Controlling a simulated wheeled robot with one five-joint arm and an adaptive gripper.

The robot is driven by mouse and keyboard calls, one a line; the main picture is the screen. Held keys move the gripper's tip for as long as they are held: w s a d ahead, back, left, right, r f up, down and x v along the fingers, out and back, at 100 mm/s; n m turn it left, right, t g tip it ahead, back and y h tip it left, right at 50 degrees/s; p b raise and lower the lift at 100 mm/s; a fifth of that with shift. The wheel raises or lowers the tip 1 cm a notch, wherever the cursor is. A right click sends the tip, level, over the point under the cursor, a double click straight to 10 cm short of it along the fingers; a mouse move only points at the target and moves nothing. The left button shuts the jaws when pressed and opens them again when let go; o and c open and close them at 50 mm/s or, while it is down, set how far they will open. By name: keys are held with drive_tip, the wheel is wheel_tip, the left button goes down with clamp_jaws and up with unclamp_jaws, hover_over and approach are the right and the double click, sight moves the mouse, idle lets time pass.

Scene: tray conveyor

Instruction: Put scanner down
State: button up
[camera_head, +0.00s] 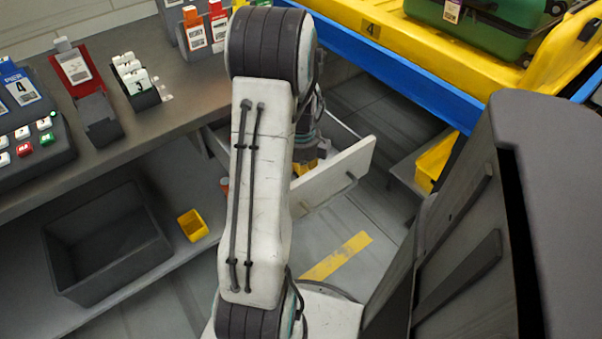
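My arm fills the middle of the view. Its white link hides most of the far end, where my gripper (306,160) hangs low by the open white drawer (342,178). A small yellow piece shows at the gripper, partly hidden. I cannot tell whether it is a finger or something held, nor whether the fingers are open. No scanner can be made out for certain. A dark grey stand (98,118) with a red label plate (74,68) is on the grey counter (150,120) at the left.
A button panel (35,150) and several label holders stand on the counter. Below are a dark bin (105,245) and a small yellow bin (193,225) on a shelf. A yellow tray (430,45) holds a green case (490,25) on the blue-edged conveyor (400,80).

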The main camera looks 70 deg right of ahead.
drive_tip(key=shift+f, duration=0.2)
drive_tip(key=o, duration=1.2)
drive_tip(key=shift+r, duration=0.1)
wheel_tip(320, 180, up, 12)
drive_tip(key=p, duration=0.3)
drive_tip(key=shift+r, duration=0.15)
